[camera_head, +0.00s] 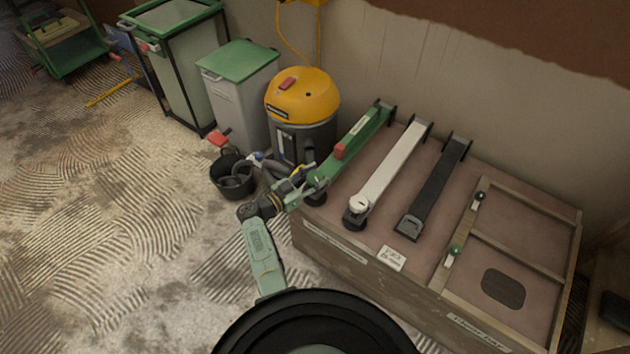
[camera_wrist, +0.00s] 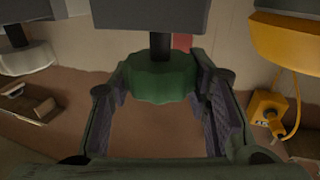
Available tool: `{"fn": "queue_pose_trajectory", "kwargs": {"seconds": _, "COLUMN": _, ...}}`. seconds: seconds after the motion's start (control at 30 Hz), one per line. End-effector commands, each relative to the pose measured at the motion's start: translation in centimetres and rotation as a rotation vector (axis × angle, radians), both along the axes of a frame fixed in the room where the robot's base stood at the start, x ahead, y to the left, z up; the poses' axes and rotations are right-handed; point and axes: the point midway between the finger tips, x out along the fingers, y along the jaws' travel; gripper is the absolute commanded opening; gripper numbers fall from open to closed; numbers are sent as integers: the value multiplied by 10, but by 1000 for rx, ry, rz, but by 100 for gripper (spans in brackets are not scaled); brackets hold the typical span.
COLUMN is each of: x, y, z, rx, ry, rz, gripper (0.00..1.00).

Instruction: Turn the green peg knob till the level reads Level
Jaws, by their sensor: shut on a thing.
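The green knob (camera_wrist: 160,83) sits between the two fingers of my gripper (camera_head: 304,181) in the wrist view, with a dark post rising from it. My gripper is shut on it, with a finger on each side. In the head view the knob is at the near end of a green arm (camera_head: 362,142), largely hidden by my gripper. A small red block (camera_head: 340,151) sits on the green arm. I cannot make out any level reading.
A white arm (camera_head: 386,173) and a dark arm (camera_head: 436,188) lie beside the green one on a wooden crate (camera_head: 340,252). A yellow-topped vacuum (camera_head: 303,94) and a black bucket (camera_head: 232,184) stand close to my gripper. Combed floor is open at the left.

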Motion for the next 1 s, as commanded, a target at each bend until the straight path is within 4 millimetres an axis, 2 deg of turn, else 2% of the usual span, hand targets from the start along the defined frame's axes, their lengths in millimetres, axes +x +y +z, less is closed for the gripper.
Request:
{"fn": "queue_pose_trajectory", "kwargs": {"seconds": 0.07, "x": 2, "y": 3, "z": -8, "rx": 2, "ry": -3, "rz": -70, "gripper": 16}}
{"fn": "queue_pose_trajectory", "kwargs": {"seconds": 0.5, "x": 1, "y": 1, "z": -7, "rx": 1, "ry": 0, "rz": -394, "gripper": 16}}
{"fn": "queue_pose_trajectory", "kwargs": {"seconds": 1.0, "x": 0, "y": -1, "z": -1, "rx": -2, "ry": 0, "rz": -504, "gripper": 16}}
